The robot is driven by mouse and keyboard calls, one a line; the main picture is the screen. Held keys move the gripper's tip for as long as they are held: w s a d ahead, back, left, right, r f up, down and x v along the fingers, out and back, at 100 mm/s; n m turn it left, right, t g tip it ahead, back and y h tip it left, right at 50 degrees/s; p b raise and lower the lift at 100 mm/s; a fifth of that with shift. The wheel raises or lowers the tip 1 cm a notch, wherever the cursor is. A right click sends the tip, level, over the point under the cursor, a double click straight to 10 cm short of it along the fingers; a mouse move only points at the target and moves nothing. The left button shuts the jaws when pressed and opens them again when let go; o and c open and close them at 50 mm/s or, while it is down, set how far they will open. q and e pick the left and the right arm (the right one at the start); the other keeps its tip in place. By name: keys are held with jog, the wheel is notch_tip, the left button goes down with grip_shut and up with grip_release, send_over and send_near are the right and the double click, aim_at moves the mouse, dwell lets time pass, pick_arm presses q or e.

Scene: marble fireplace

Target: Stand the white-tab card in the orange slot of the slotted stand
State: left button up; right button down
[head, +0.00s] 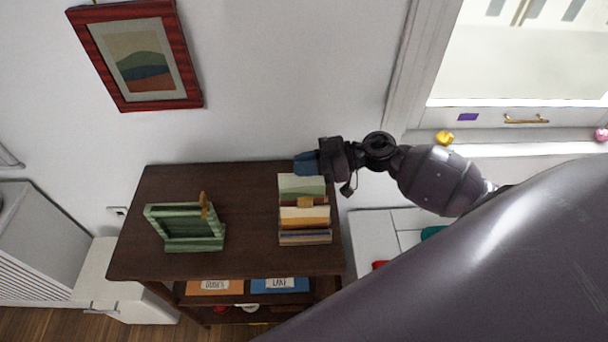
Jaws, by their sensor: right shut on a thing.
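A block with cream, green, orange and blue bands (304,236) stands at the right end of the dark wooden cabinet top; it looks like the slotted stand, with cards or dividers upright in it. I cannot tell which band is the orange slot. My right gripper (318,160) is just behind this block, near the wall, shut on a small dark blue thing (305,164). I cannot see whether that is the card; no white tab shows on it. My left gripper is not in view.
A green ridged holder (185,228) with a brown upright piece stands left on the dark cabinet top (250,222); the top between it and the block is clear. Labelled orange (214,287) and blue (279,286) boxes sit below. A red-framed picture (137,53) hangs behind.

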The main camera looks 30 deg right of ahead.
notch_tip(320, 180, down, 4)
jog(key=shift+r, duration=0.2)
jog(key=shift+f, duration=0.2)
jog(key=c, duration=1.2)
grip_release()
jog(key=shift+o, duration=0.2)
jog(key=b+v, duration=0.1)
jog(key=v, duration=1.1)
jog(key=shift+r, duration=0.2)
